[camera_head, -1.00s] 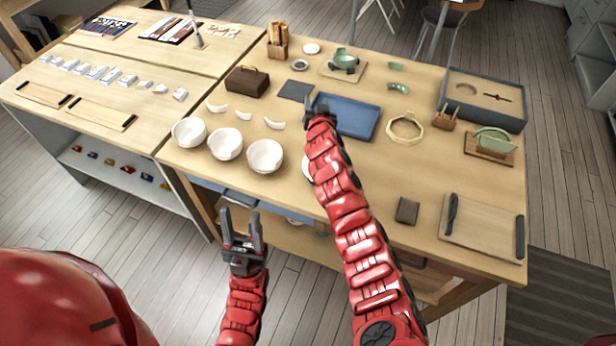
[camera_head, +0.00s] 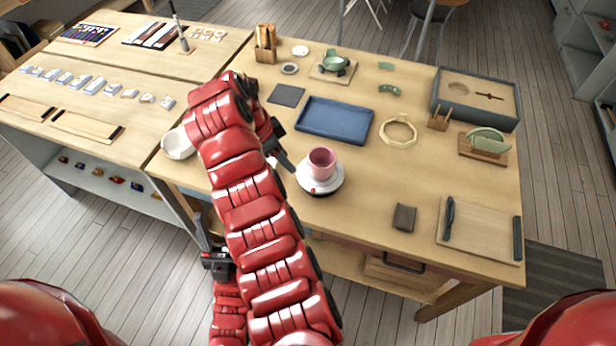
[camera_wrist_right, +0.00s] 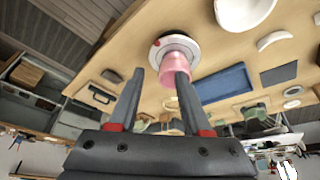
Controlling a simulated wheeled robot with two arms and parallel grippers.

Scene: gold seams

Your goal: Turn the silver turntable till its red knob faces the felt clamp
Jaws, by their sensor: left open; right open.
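The silver turntable (camera_head: 326,187) is a small round disc near the table's front edge, with a pink cup (camera_head: 322,163) standing on it. Its red knob (camera_head: 314,190) is on the near side, slightly left; it also shows in the right wrist view (camera_wrist_right: 157,43). An octagonal pale wooden ring (camera_head: 398,130) lies behind and right; I cannot tell surely that it is the felt clamp. My right gripper (camera_head: 285,158) is open just left of the turntable; its fingers (camera_wrist_right: 155,88) appear before the cup in the wrist view. My left gripper (camera_head: 203,238) is open below the table edge, partly hidden by my right arm.
A blue tray (camera_head: 334,121) lies behind the turntable. A dark brown block (camera_head: 404,217) and a board with tools (camera_head: 480,228) lie to the right. A white bowl (camera_head: 178,144) stands left of my right arm. The table between turntable and block is clear.

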